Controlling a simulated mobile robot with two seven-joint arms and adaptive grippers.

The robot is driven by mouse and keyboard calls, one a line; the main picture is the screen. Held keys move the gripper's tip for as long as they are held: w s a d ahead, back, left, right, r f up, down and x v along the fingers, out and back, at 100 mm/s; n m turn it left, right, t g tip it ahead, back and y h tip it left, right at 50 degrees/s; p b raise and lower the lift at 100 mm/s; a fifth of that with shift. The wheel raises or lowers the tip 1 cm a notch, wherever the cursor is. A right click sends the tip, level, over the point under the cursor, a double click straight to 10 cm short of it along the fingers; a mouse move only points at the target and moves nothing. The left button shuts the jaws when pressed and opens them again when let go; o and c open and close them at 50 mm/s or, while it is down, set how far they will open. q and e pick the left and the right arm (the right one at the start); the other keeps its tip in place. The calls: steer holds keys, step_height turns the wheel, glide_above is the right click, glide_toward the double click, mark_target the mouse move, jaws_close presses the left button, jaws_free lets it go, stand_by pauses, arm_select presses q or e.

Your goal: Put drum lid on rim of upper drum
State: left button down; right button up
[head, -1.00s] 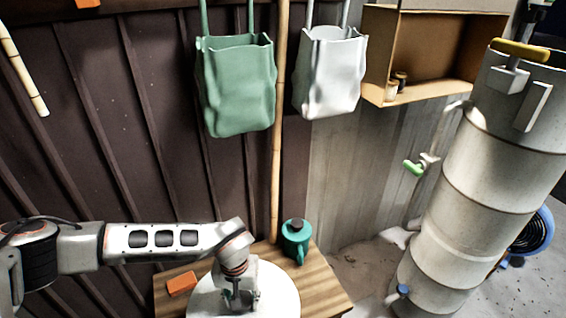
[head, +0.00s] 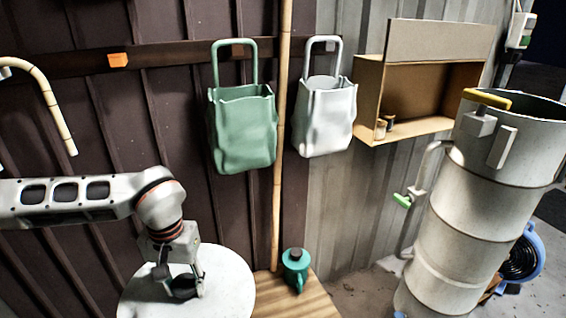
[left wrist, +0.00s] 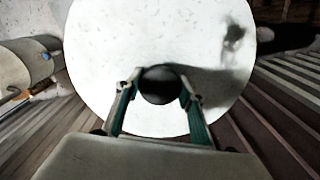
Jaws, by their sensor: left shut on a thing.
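The drum lid is a round white disc (head: 232,284) with a dark knob, at the lower left of the head view. My left gripper (head: 180,284) is shut on the knob, and the lid hangs level in front of the wooden table. In the left wrist view the fingers close around the black knob (left wrist: 160,85), and the lid (left wrist: 105,50) fills the middle. The upper drum (head: 500,145) tops a tall pale stack at the right, its open rim facing up. The lid is well left of the drum and lower than its rim. My right gripper is not in view.
A yellow handle (head: 487,99) sits at the drum's rim. A tap with a green grip (head: 402,200) is on its left. A teal can (head: 296,265) stands on the table (head: 300,302). Green (head: 243,130) and white (head: 325,118) bags and a cardboard box (head: 435,90) hang behind.

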arm_select(q)
steer(key=s+a+r, duration=0.1)
steer(key=r, duration=0.1)
steer(key=s+a+r, duration=0.1)
steer(key=r, duration=0.1)
steer(key=s+r+p, duration=0.1)
steer(key=r, duration=0.2)
steer(key=shift+s+a, duration=0.15)
steer(key=shift+a, duration=0.25)
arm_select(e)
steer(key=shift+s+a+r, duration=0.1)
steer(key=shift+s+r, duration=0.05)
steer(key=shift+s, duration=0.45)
arm_select(q)
steer(key=shift+f, duration=0.1)
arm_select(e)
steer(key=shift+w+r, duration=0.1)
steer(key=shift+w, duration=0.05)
